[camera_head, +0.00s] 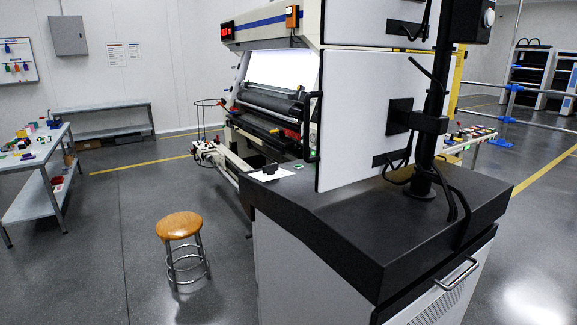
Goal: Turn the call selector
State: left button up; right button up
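A black knob (270,169) stands on a small white plate (278,174) at the left end of a dark console top (335,213). It looks like a rotary selector, but I cannot read any label or tell its setting. A small green part (298,164) sits just behind it. An orange box (292,17) hangs high on the inspection machine; its controls are too small to make out. Neither of my grippers shows in this view.
A wooden-topped stool (179,225) stands left of the console. The backlit machine (283,68) is behind. Floor (110,240) between the left bench (40,157) and stool is clear.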

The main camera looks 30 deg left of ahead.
aim_at(269, 168)
jog(key=z, duration=1.3)
jog(key=j+z, duration=0.2)
jog(key=z, duration=0.2)
jog(key=k+j+z, duration=0.15)
jog(key=z, duration=0.3)
jog(key=k+j, duration=0.3)
jog(key=j, duration=0.25)
jog(key=k+j, duration=0.25)
jog(key=j, duration=0.25)
jog(key=k+j, duration=0.3)
jog(key=j, duration=0.25)
jog(key=k+j, duration=0.25)
jog(key=j, duration=0.25)
jog(key=k+j, duration=0.3)
jog(key=j, duration=0.25)
jog(key=k+j, duration=0.3)
jog(key=j, duration=0.25)
jog(key=k+j, duration=0.25)
jog(key=j, duration=0.25)
jog(key=k+j, duration=0.3)
jog(key=j, duration=0.25)
